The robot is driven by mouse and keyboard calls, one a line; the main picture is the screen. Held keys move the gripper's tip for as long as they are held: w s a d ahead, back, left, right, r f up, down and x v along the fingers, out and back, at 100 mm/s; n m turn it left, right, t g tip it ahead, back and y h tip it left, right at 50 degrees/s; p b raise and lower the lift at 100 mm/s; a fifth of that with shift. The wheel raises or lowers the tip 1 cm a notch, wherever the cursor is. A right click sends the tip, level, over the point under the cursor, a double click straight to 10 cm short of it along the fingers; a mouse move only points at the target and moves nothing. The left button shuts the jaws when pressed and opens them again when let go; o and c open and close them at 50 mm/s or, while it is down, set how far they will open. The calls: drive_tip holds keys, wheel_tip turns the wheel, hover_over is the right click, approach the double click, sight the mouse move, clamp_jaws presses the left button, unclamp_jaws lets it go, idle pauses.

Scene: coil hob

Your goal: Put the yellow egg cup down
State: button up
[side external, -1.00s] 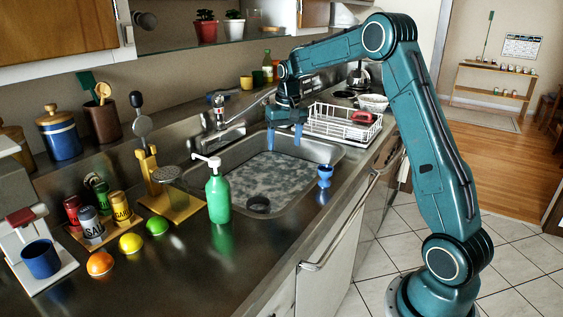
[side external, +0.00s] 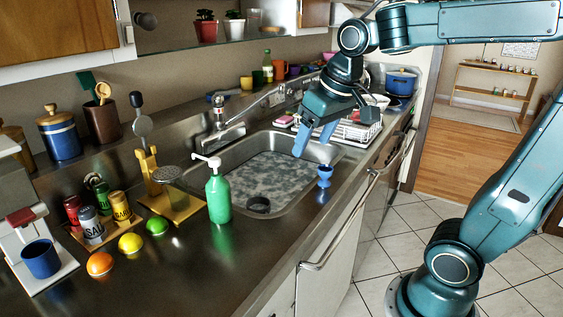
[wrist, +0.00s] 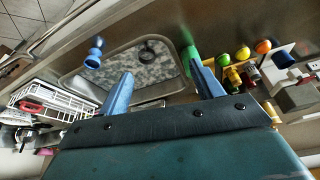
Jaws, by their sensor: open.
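I see no thing that is clearly a yellow egg cup. A blue egg cup (side external: 324,176) stands upright on the steel counter at the sink's right front edge; it also shows in the wrist view (wrist: 94,52). My gripper (side external: 311,146) is above the right part of the sink, behind and above the blue egg cup and apart from it. In the wrist view my gripper (wrist: 161,70) has its two blue fingers wide apart, with nothing held between them.
Lemon (side external: 131,243), lime (side external: 158,226) and orange (side external: 100,264) lie farther left.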

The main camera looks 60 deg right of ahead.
drive_tip(key=s+a+f+n, duration=0.1)
drive_tip(key=s+a, duration=0.1)
drive_tip(key=s, duration=0.3)
drive_tip(key=s+a+f+n+t, duration=0.1)
drive_tip(key=s+a+f, duration=0.1)
drive_tip(key=s, duration=0.4)
drive_tip(key=shift+a+f+y, duration=0.15)
drive_tip(key=shift+a+y, duration=0.1)
drive_tip(key=shift+y, duration=0.05)
idle(0.7)
